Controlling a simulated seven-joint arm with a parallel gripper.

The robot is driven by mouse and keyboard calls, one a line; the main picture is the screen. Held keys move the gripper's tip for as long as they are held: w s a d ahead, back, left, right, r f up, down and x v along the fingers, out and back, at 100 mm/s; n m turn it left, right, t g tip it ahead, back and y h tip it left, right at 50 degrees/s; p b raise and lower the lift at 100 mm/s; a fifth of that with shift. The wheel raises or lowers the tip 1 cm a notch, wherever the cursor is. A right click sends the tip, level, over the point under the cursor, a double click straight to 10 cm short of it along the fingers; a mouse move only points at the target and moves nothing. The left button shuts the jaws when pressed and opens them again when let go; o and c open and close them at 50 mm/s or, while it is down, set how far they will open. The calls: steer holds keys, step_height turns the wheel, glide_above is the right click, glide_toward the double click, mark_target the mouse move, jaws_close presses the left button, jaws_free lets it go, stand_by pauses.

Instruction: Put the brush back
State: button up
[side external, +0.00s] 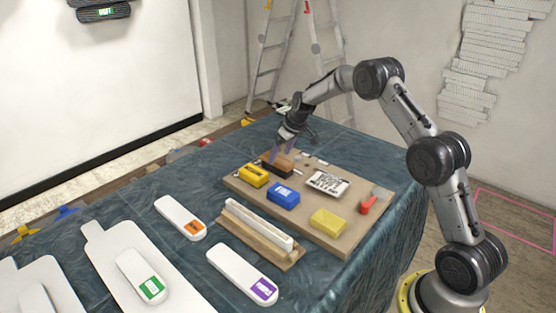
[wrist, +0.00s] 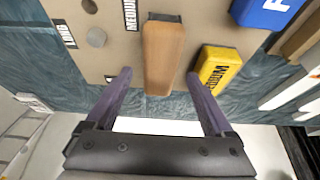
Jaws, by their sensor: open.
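A wooden block with a dark lower part, which looks like the brush (side external: 277,167), lies at the far left end of the brown board (side external: 300,228). In the wrist view the brush (wrist: 164,58) is long and orange-brown, pointing away from me. My gripper (side external: 284,151) is just above it, pointing down. In the wrist view my purple fingers (wrist: 158,73) are apart, one on each side of the brush's near end, with gaps showing on both sides. I cannot tell how high the fingertips are above the board.
A yellow block (wrist: 217,69) sits close right of the brush in the wrist view. A blue block (side external: 284,195), a yellow sponge-like block (side external: 328,222), a printed card (side external: 328,182) and a red-handled tool (side external: 370,204) share the board. A wooden rack (side external: 262,237) stands in front.

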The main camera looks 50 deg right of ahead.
steer(key=v, duration=0.8)
steer(key=shift+r, duration=0.15)
steer(key=s+a+r, duration=1.4)
steer(key=s+r, duration=0.1)
steer(key=s, duration=0.3)
steer(key=s+a+f, duration=0.1)
steer(key=s+a, duration=0.1)
steer(key=s, duration=0.8)
steer(key=s+a+f+t, duration=0.1)
steer(key=s+a+f, duration=0.1)
steer(key=s, duration=0.9)
steer(key=shift+s+a, duration=0.3)
steer(key=shift+a, duration=0.4)
